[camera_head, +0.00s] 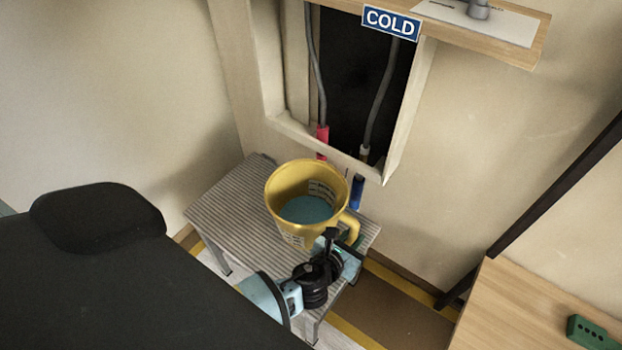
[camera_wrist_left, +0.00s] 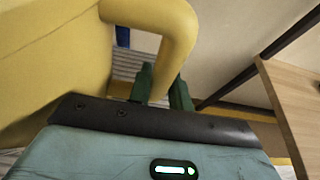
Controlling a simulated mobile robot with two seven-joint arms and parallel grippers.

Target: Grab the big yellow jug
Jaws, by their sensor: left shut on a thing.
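The big yellow jug (camera_head: 290,225) stands upright on a small grey ribbed table (camera_head: 225,205), with blue-green liquid or a blue-green bottom showing inside. Its handle points to the lower right. In the left wrist view the jug's body (camera_wrist_left: 45,60) fills the left side, and its handle (camera_wrist_left: 178,40) comes down between the dark green fingers. My left gripper (camera_head: 345,240) is at the handle, shut on it; in the wrist view its fingers (camera_wrist_left: 162,88) sit on both sides of the handle's lower part. My right gripper is not in view.
A wall opening behind the table holds hoses, one with a red end (camera_head: 322,137) and one pale; a blue piece (camera_head: 357,192) stands behind the jug. A wooden shelf with a COLD sign (camera_head: 391,22) hangs above. A wooden surface (camera_head: 520,310) with a green block (camera_head: 592,334) is at right.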

